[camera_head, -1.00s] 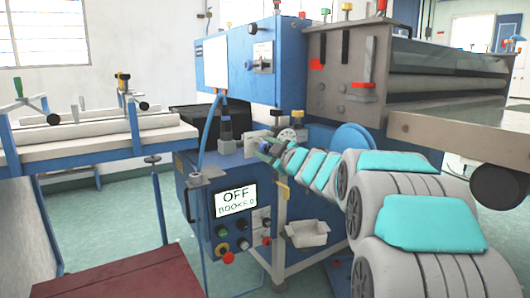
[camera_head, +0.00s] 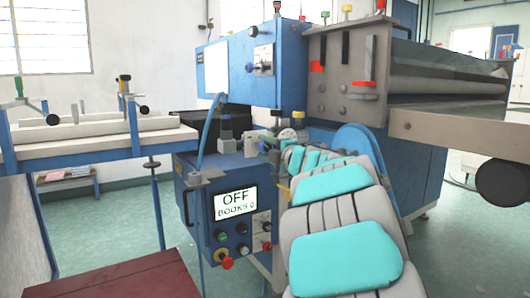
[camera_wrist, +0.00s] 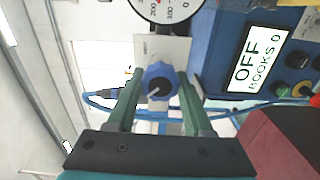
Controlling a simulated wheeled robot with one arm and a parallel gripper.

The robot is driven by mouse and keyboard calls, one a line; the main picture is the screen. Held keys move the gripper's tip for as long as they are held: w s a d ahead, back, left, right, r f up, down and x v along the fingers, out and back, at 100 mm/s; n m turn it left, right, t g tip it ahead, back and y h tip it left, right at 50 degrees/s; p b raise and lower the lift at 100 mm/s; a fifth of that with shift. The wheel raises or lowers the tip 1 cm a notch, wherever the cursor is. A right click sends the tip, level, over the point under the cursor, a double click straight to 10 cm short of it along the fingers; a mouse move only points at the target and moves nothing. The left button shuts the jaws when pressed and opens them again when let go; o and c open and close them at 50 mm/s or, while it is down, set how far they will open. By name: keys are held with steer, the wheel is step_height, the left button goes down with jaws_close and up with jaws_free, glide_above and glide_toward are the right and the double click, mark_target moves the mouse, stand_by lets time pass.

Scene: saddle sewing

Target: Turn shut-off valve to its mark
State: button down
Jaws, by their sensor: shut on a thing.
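The shut-off valve's blue knob (camera_wrist: 159,80) shows in the wrist view, with a pale line across its face, in front of a whitish plate (camera_wrist: 178,48). My gripper (camera_wrist: 160,86) has its two green fingers on either side of the knob and is shut on it. The valve's mark cannot be made out. In the head view my gripper (camera_head: 272,150) is small, at the machine's front beside the control panel. The knob itself cannot be told apart there.
A round dial gauge (camera_wrist: 170,8) sits just above the plate. The blue control box (camera_head: 225,185) has a screen (camera_head: 235,201) reading OFF, BOOKS 0, with buttons below. A blue hose (camera_head: 209,125) hangs nearby. A dark red surface (camera_head: 150,275) lies at front left.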

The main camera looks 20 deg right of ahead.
steer(key=shift+n, duration=0.3)
steer(key=shift+c, duration=1.5)
jaws_free()
steer(key=shift+v, duration=0.8)
steer(key=v, duration=0.6)
steer(key=shift+s, duration=0.1)
